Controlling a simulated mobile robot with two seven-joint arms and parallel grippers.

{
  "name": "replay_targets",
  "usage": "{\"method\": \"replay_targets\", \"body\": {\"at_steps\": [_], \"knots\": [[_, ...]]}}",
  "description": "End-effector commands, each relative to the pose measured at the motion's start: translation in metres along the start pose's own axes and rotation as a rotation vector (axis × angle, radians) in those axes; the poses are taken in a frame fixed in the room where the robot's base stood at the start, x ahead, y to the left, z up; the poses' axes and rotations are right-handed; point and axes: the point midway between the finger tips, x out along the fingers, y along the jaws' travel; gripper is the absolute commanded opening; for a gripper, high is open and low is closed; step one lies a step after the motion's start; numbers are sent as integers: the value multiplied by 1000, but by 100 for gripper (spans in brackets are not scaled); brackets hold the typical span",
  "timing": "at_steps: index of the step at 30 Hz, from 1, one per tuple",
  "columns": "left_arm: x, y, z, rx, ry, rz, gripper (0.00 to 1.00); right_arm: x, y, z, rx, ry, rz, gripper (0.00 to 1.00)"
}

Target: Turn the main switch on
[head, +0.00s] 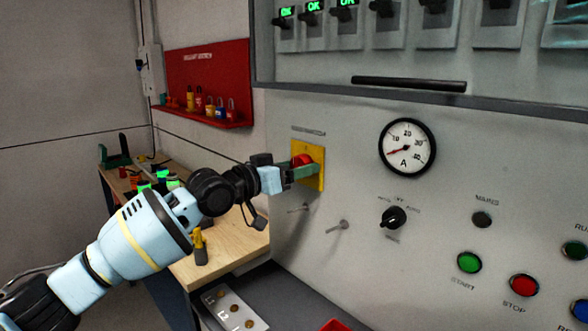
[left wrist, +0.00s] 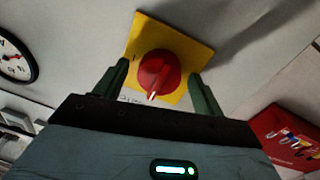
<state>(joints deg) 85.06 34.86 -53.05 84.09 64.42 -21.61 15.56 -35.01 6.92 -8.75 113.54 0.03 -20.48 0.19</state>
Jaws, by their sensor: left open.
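The main switch is a red rotary knob (head: 302,160) on a yellow square plate (head: 311,181), mounted on the grey panel. In the left wrist view the red knob (left wrist: 158,73) shows a white pointer mark at its lower edge, and the yellow plate (left wrist: 192,50) lies behind it. My left gripper (head: 304,171) is at the switch. In the left wrist view its two green fingers stand apart on either side of the knob (left wrist: 158,88), with a gap to it on each side. Whether the fingertips reach past the knob's face is hard to tell. My right gripper is not in view.
Two small pegs (head: 338,225) stick out of the panel below the switch. A gauge (head: 407,147), a black selector (head: 394,217), and green (head: 469,263) and red (head: 524,285) buttons sit to the right. A wooden workbench (head: 236,248) and a red lockout board (head: 208,72) are at left.

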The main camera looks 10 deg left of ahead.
Motion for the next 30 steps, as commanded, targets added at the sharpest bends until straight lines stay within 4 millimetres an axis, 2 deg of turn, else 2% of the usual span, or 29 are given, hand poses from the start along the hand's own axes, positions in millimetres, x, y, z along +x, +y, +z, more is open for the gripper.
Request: {"method": "replay_targets", "body": {"at_steps": [3, 13, 23, 30], "knots": [[0, 0, 0, 0, 0, 0, 68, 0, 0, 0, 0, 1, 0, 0], [0, 0, 0, -1, 0, 0, 25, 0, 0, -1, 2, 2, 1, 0], [0, 0, 1, 45, -3, 0, 25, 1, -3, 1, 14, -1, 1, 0], [0, -1, 1, 191, -15, -3, 25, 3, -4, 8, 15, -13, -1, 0]]}}
